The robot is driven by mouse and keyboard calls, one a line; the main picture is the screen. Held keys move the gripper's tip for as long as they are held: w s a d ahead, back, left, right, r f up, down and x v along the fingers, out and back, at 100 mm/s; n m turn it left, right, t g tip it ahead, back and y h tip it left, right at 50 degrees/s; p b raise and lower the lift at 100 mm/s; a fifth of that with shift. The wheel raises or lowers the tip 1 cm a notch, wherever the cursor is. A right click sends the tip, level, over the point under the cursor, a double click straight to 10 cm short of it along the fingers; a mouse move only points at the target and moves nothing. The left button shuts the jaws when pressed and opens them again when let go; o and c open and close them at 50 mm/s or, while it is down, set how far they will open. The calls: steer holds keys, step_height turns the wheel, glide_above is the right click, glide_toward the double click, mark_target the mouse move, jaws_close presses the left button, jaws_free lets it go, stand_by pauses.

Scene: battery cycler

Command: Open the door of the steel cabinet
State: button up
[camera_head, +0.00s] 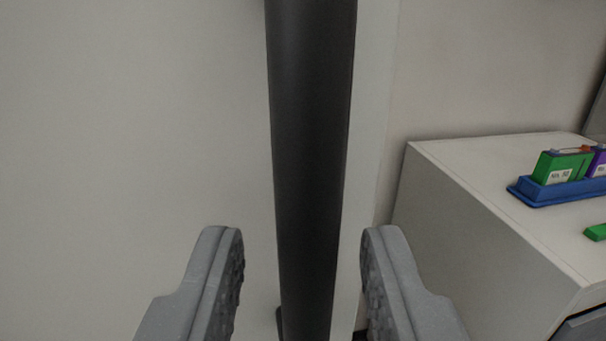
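The cabinet door (130,120) is a flat, light grey panel that fills the left of the view. A long, dark vertical bar handle (310,130) stands near its right edge, with a mount just showing at its lower end. My gripper (302,250) is open, one grey finger on each side of the handle in the picture. Gaps show between both fingers and the bar. How deep the fingers reach around the handle cannot be told. The rest of the cabinet is out of view.
To the right stands a white-topped unit (480,165). On it is a blue tray (560,190) with a green labelled block (562,166) and a purple one (599,163). Another green piece (597,232) lies in front. A pale wall (480,70) is behind.

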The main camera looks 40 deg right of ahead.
steer(key=shift+x, duration=0.9)
steer(key=shift+r, duration=0.1)
jaws_close()
steer(key=shift+a, duration=0.15)
